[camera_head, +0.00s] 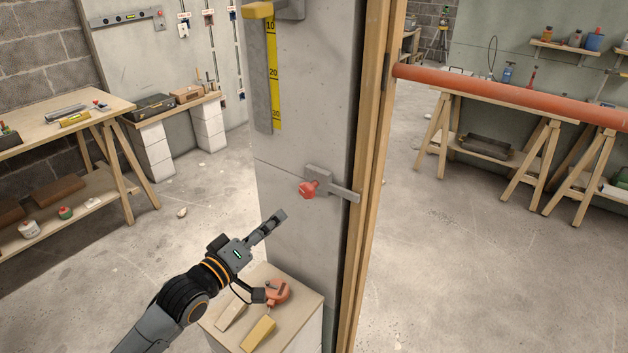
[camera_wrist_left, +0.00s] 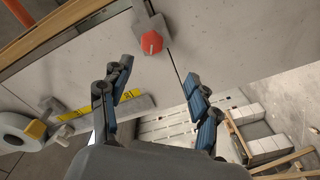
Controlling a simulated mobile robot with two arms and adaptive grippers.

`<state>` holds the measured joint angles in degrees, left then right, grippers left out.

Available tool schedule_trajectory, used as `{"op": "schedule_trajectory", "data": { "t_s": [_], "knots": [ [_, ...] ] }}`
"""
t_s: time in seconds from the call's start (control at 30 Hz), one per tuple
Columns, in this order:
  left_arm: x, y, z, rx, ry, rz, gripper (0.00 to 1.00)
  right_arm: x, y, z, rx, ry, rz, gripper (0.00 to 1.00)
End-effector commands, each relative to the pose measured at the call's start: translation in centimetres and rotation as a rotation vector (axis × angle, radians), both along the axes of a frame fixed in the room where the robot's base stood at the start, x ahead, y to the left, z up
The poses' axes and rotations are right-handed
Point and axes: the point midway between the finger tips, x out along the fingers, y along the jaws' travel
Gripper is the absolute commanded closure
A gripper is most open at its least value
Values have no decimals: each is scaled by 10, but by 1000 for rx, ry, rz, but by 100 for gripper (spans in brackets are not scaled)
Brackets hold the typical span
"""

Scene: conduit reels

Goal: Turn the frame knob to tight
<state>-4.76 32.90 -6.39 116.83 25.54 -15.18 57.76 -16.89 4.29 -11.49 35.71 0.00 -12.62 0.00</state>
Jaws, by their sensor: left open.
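The red frame knob (camera_head: 308,189) sits on a grey plate (camera_head: 323,178) on the concrete wall end, beside the wooden door frame. It also shows in the left wrist view (camera_wrist_left: 151,42), at the top between the finger lines. A grey bar runs from the plate to the frame. My left gripper (camera_head: 279,217) is to the lower left of the knob in the head view, apart from it. In the left wrist view (camera_wrist_left: 158,72) its two fingers are spread and hold nothing. Markings for the knob's setting are too small to read. My right gripper is not in view.
Below my left gripper a small stand (camera_head: 312,301) holds an orange tape tool (camera_head: 277,291) and wooden wedges (camera_head: 258,334). A yellow-marked ruler (camera_head: 273,75) is on the wall above. The wooden door frame (camera_head: 370,200) rises right of the knob. A workbench (camera_head: 60,105) stands at the left.

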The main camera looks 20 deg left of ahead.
Motion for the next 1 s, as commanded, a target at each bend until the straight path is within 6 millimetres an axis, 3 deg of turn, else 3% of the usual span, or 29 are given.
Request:
{"op": "schedule_trajectory", "data": {
  "t_s": [0.17, 0.4, 0.7, 1.0],
  "knots": [
    [11, -6, 8, -14, -10, -7, 38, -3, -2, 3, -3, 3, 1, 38],
    [56, -21, 10, -12, -11, -6, 38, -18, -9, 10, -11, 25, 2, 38],
    [110, -39, 7, -10, -8, -6, 38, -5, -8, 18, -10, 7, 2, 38],
    [130, -45, 5, -9, -7, -6, 38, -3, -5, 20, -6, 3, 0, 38]
  ]
}}
